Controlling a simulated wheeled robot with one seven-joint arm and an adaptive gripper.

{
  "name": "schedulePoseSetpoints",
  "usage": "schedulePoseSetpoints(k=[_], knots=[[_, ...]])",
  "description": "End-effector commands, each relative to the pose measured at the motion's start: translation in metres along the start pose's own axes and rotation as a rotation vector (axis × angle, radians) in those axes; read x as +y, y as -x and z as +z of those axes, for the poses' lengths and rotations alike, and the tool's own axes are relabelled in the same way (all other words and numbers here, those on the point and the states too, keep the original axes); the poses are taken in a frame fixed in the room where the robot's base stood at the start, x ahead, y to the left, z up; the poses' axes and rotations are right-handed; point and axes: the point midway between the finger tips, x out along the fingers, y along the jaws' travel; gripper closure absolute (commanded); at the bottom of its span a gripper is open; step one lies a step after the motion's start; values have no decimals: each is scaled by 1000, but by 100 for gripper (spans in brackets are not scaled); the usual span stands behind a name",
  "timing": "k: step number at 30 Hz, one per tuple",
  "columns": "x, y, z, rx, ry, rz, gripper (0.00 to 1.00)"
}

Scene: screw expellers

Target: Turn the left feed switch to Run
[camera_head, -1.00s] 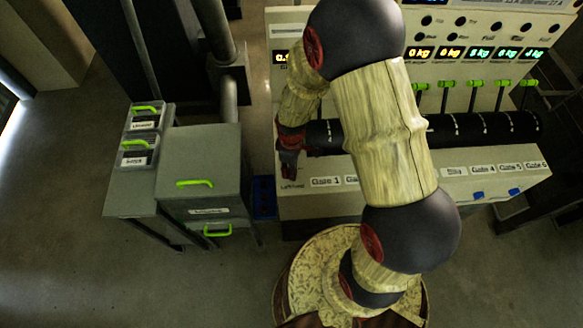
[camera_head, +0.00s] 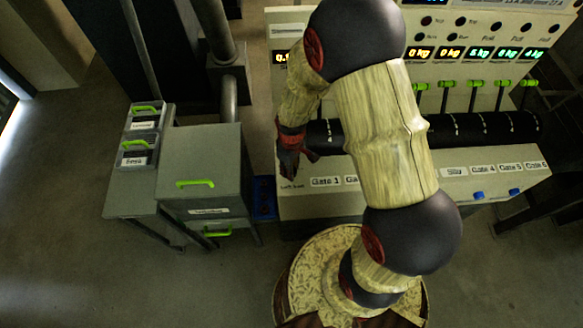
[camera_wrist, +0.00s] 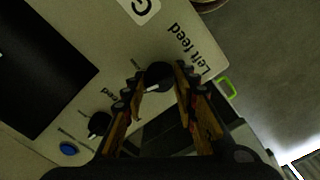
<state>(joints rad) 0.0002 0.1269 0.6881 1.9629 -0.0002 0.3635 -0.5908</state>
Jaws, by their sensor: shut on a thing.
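The left feed switch (camera_wrist: 157,76) is a round black knob with a white mark, beside the printed "Left feed" label (camera_wrist: 190,48) in the wrist view. My gripper (camera_wrist: 160,80) has a finger on either side of the knob and is shut on it. In the head view my gripper (camera_head: 292,168) is at the left end of the console's front panel (camera_head: 325,202), by the small left feed label. The knob is hidden there behind the fingers. I cannot read the knob's position marks.
A second black knob (camera_wrist: 100,124) and a blue button (camera_wrist: 68,149) sit on the same panel. A grey drawer cabinet (camera_head: 200,165) with green handles stands left of the console. Green-topped gate levers (camera_head: 474,84) stand at the right.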

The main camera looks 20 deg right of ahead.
Motion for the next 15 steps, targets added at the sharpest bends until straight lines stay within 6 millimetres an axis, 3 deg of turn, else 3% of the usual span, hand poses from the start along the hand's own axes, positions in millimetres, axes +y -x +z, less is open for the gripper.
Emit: schedulePoseSetpoints(k=[15], knots=[[0,0,0,0,-479,0,97]])
